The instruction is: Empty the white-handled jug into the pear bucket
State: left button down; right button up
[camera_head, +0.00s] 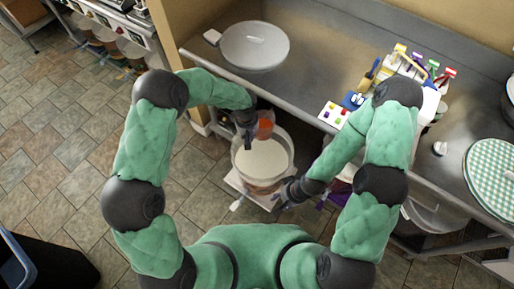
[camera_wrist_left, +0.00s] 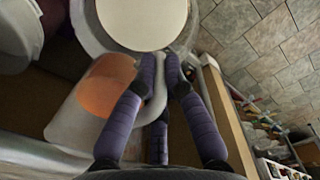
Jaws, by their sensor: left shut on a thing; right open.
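The white-handled jug (camera_wrist_left: 72,117) is translucent, with orange contents that also show in the head view (camera_head: 265,128). My left gripper (camera_wrist_left: 166,72) is shut on its pale handle (camera_wrist_left: 157,103). In the head view my left gripper (camera_head: 248,138) holds the jug at the far rim of a white bucket (camera_head: 283,176). The bucket holds cream-coloured contents, seen from above in the left wrist view (camera_wrist_left: 142,22). I cannot read a label on it, nor tell how far the jug is tilted. My right gripper (camera_head: 283,200) is open at the bucket's near right side.
A steel counter (camera_head: 310,75) runs behind. It carries a pale round lid or pan (camera_head: 254,46), a caddy of spray bottles (camera_head: 405,65) and a green checked round (camera_head: 494,178). Another clear bucket (camera_head: 435,214) stands at right. A dark bin (camera_head: 45,268) is at lower left.

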pick_arm(q)
jog(key=s+d+f+n, duration=0.2)
jog(key=d+f+n, duration=0.1)
jog(key=d+f, duration=0.5)
jog(key=s+d+f+n, duration=0.2)
jog(key=d+f+n, duration=0.2)
jog(key=d+f, duration=0.4)
jog(key=shift+s+d, duration=0.15)
jog(key=shift+d, duration=1.1)
jog(key=shift+r, duration=0.1)
